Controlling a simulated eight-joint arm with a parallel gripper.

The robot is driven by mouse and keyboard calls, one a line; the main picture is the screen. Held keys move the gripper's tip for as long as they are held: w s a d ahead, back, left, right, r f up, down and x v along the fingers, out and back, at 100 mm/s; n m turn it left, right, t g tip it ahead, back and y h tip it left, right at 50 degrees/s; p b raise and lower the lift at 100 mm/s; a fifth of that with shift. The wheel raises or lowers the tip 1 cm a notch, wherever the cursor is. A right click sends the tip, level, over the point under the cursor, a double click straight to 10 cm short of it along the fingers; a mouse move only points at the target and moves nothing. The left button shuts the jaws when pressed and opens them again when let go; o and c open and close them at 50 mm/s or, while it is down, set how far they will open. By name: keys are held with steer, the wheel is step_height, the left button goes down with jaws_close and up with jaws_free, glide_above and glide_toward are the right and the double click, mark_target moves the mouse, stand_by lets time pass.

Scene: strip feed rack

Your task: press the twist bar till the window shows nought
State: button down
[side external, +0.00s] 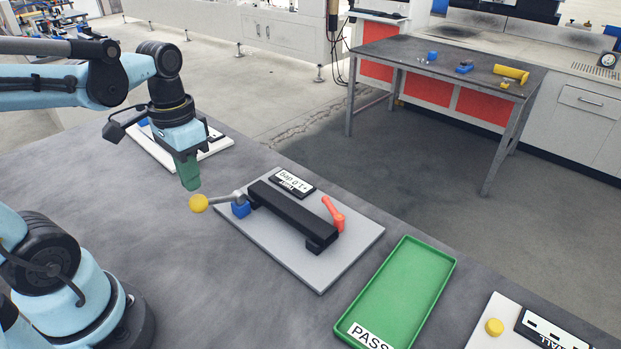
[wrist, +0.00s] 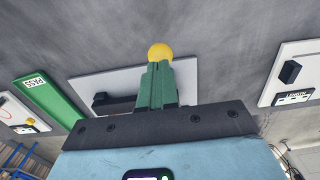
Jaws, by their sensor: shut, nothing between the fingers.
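The twist bar appears to be the grey rod (side external: 222,201) with a yellow ball end (side external: 198,203), sticking out left from a blue block (side external: 241,210) on a light grey plate. The ball also shows in the wrist view (wrist: 160,51), just past my fingertips. My gripper (side external: 190,187), with green fingers, is shut and empty, pointing down close above the ball. I cannot tell whether it touches. The window is on a black-and-white panel (side external: 292,183) behind the black beam; it seems to read "Gap 0" plus unclear marks. The wrist view does not show its reading.
A black beam (side external: 292,214) and a red lever (side external: 334,215) sit on the plate. A green PASS tray (side external: 401,292) lies to the right, then another plate with a yellow button (side external: 494,327). In the wrist view, a LENGTH panel (wrist: 292,97) stands at right. Bare tabletop lies in front.

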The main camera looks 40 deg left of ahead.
mark_target(195, 197)
steer(key=shift+f, duration=0.15)
steer(key=shift+f, duration=2.75)
steer(key=shift+r, duration=4.5)
steer(key=w+d+f+t, duration=0.2)
steer(key=w+d+t, duration=0.3)
steer(key=d+t, duration=0.1)
steer(key=shift+w+f+t, duration=0.2)
steer(key=shift+f+t, duration=0.1)
steer(key=shift+t, duration=0.3)
